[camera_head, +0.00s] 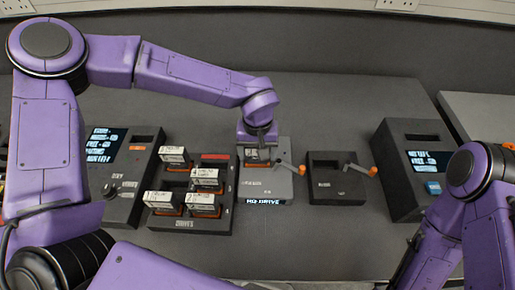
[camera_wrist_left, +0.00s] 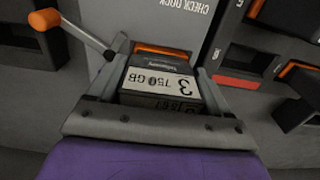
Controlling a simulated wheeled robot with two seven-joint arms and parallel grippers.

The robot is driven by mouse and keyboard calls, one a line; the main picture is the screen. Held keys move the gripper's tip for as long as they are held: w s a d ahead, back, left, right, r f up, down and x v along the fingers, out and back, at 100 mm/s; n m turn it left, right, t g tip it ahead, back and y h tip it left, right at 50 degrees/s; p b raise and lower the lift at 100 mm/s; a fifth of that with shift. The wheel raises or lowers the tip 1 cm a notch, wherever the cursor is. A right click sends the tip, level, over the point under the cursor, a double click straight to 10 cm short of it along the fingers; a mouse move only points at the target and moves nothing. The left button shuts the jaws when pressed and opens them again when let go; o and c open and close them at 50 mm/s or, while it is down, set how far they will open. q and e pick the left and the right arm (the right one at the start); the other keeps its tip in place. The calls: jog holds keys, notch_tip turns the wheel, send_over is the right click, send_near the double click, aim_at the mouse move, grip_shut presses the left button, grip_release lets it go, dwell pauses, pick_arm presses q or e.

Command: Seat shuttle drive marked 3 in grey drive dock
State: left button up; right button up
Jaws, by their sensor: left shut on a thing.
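My left gripper (camera_head: 260,150) is shut on a white-labelled drive marked 3, 750 GB (camera_wrist_left: 160,82), with one finger on each side of it. In the head view the gripper points down at the back of the light grey dock (camera_head: 264,184), which has a sign on its front edge. In the left wrist view the grey dock's top (camera_wrist_left: 180,25) reads CHECK DOCK. The drive is at the dock's slot, beside an orange strip (camera_wrist_left: 162,50); how deep it sits is hidden. My right gripper is out of view.
A lever with an orange knob (camera_head: 302,170) stands at the grey dock's right. Right of it is a dark dock (camera_head: 325,188) with its own lever. A dark rack (camera_head: 163,222) with several drives stands left. Consoles with screens (camera_head: 105,145) (camera_head: 428,160) flank these.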

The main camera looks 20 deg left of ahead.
pick_arm(q)
jog(key=shift+f, duration=0.15)
jog(key=o, duration=1.2)
notch_tip(320, 180, up, 8)
jog(key=p, duration=1)
jog(key=shift+f, duration=0.25)
jog(key=shift+f, duration=0.1)
